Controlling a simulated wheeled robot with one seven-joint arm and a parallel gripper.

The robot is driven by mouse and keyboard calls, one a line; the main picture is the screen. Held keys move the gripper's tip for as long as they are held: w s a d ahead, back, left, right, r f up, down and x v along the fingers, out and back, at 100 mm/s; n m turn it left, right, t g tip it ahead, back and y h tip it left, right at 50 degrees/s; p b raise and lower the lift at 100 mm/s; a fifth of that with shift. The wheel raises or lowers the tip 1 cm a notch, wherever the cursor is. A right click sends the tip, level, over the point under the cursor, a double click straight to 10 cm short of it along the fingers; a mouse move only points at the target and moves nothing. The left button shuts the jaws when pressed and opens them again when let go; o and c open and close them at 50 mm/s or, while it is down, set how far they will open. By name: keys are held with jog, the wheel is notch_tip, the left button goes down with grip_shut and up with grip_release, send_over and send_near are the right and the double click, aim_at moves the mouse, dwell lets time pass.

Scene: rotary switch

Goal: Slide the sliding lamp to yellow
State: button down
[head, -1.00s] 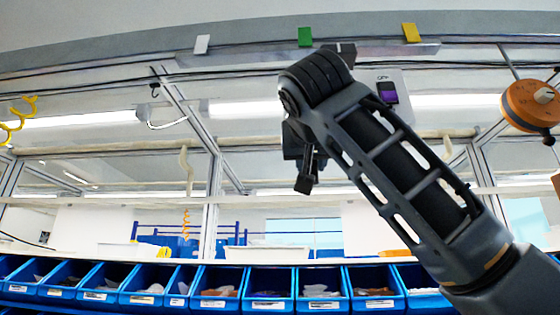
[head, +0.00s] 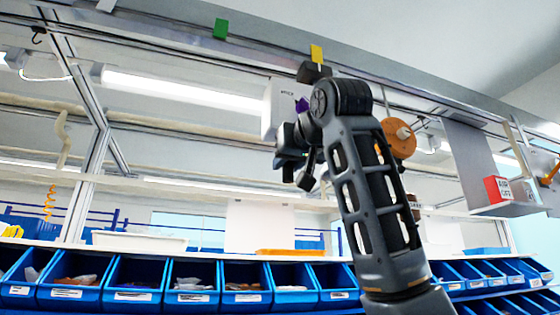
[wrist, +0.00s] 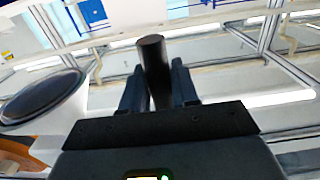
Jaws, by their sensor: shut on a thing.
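The sliding lamp's dark carriage (head: 313,72) sits on the overhead rail (head: 262,52), just below the yellow marker (head: 316,53). The green marker (head: 221,28) is farther left along the rail, and a white marker (head: 106,4) is at the far left. My gripper (head: 294,148) is raised below the carriage. In the wrist view my gripper (wrist: 158,72) is shut with both fingers around a black cylindrical handle (wrist: 152,52). The handle's lower end (head: 307,176) seems to hang below the fingers in the head view. My arm hides the middle of the lamp.
A white box with a purple display (head: 280,105) stands behind my gripper. Blue bins (head: 140,280) line the bottom. A red-and-white box (head: 497,189) is at the right.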

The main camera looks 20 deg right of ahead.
jog(key=shift+d, duration=0.3)
jog(key=c, duration=1)
grip_release()
jog(key=s+b, duration=0.2)
jog(key=s, duration=0.5)
jog(key=shift+s, duration=0.4)
jog(key=shift+a, duration=0.15)
